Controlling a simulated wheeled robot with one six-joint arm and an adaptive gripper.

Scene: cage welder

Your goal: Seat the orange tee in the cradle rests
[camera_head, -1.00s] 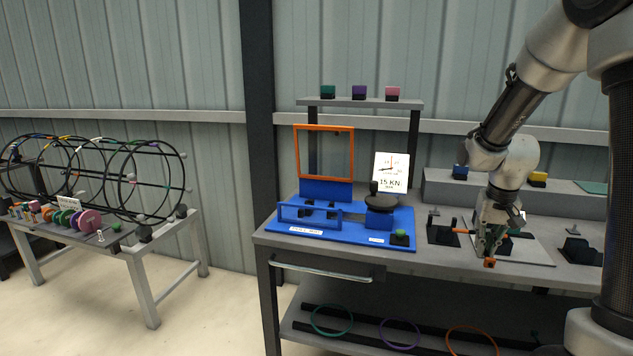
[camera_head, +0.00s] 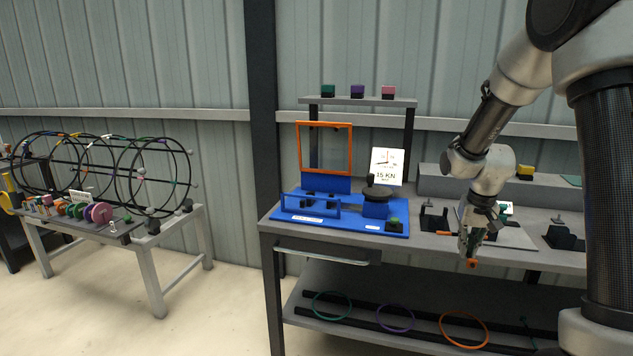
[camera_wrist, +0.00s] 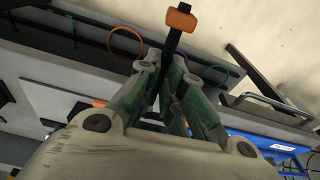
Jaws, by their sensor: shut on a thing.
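The orange tee, a dark bar with an orange end piece (camera_wrist: 181,18), is between the fingers of my gripper (camera_wrist: 170,85) in the wrist view. The bar sticks out beyond the fingertips. In the head view my gripper (camera_head: 470,246) points down at the bench's front right, with the tee's orange end (camera_head: 472,263) below the fingers. The fingers hide part of the bar. Dark holders (camera_head: 434,217) and (camera_head: 563,237) stand on the bench on either side of my gripper. I cannot tell which fittings are the cradle rests.
A blue press fixture (camera_head: 300,218) with an orange frame (camera_head: 324,124) and a 15 KN gauge card (camera_head: 387,166) occupies the bench's left. A lower shelf (camera_head: 350,338) holds coloured rings. A separate table (camera_head: 175,238) at left carries a wire cage (camera_head: 140,165). Open floor lies between.

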